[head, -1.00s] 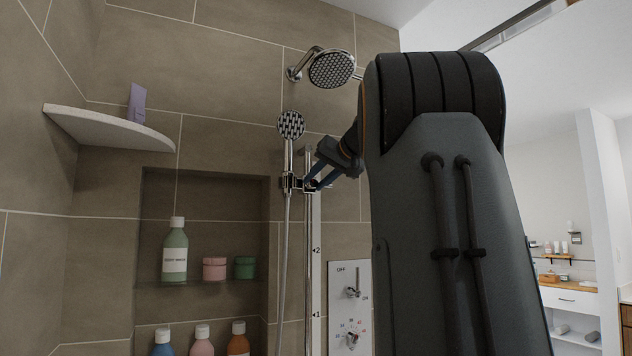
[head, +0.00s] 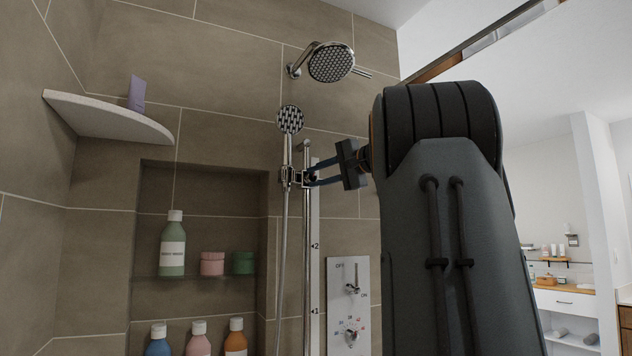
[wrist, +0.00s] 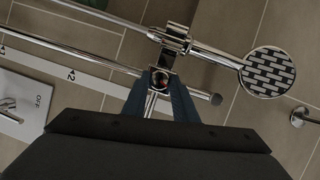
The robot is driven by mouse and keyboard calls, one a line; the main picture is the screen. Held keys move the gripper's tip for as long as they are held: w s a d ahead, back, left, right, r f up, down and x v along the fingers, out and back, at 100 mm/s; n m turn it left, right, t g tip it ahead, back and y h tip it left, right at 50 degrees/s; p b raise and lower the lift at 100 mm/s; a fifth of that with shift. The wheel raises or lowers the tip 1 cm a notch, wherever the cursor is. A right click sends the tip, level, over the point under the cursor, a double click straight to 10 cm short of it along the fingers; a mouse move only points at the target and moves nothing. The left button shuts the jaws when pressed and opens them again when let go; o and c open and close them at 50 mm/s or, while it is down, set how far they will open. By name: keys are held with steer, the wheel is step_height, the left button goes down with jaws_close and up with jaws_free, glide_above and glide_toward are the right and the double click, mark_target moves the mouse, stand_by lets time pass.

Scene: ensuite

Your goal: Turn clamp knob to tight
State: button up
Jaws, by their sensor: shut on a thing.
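The slider clamp (head: 289,176) sits on the chrome rail and holds the hand shower (head: 290,120) upright. In the wrist view the clamp (wrist: 174,38) shows above my fingers, with the hand shower head (wrist: 268,72) to the right. The clamp knob (wrist: 160,80) is a small round chrome piece with a dark end, facing my wrist camera. My gripper (head: 313,179) reaches in from the right. Its blue fingers (wrist: 160,84) are shut on the knob, one on each side. The fingertips hide part of the knob, and I cannot read any tight mark.
A marked white scale strip (head: 315,260) runs beside the rail. A control panel (head: 348,300) with a lever and dial is below. The overhead shower (head: 331,62) is above. A niche with bottles (head: 172,245) and a corner shelf (head: 105,118) are at left.

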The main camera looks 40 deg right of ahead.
steer(key=shift+f+m+t+b, duration=0.1)
steer(key=shift+m+t+b, duration=0.4)
steer(key=shift+m, duration=0.5)
steer(key=shift+f+m+t+b, duration=0.1)
steer(key=shift+m+t+b, duration=0.2)
steer(key=shift+m+b, duration=0.55)
steer(key=shift+m, duration=0.25)
steer(key=o, duration=1)
steer(key=shift+o, duration=0.2)
steer(key=s+d+b, duration=0.1)
steer(key=s+b, duration=0.1)
steer(key=s, duration=0.5)
steer(key=shift+s+d+f, duration=0.15)
steer(key=shift+s, duration=0.2)
